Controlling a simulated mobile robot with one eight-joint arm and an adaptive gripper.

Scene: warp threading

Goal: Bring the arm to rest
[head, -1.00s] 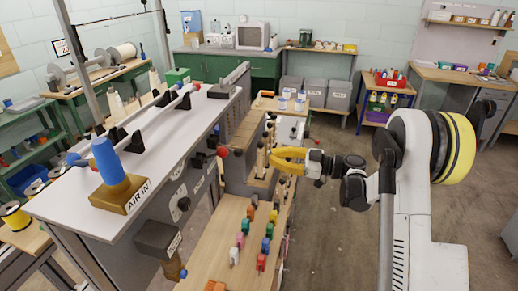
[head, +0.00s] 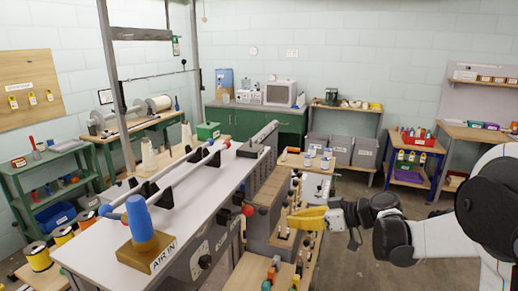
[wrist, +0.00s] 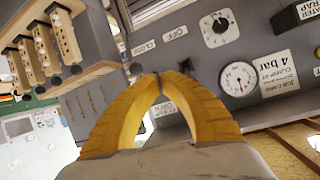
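My gripper (head: 290,219) has yellow fingers and is at the right side of the long grey-and-white machine (head: 103,262). In the wrist view, the two curved fingers of my gripper (wrist: 160,76) come together at their tips with nothing visible between them. The grey machine panel (wrist: 195,60) lies beyond the fingertips, with a round pressure gauge (wrist: 238,77) and a white dial (wrist: 219,29) to the right. I cannot tell how far the tips are from the panel. My arm reaches in from the right in the head view.
A blue-capped brass fitting (head: 140,220) stands on the machine's near end. Coloured pegs stand on the wooden shelf (head: 246,272) below my gripper. In the wrist view, wooden blocks (wrist: 66,36) are at upper left. Open floor (head: 385,215) lies behind my arm.

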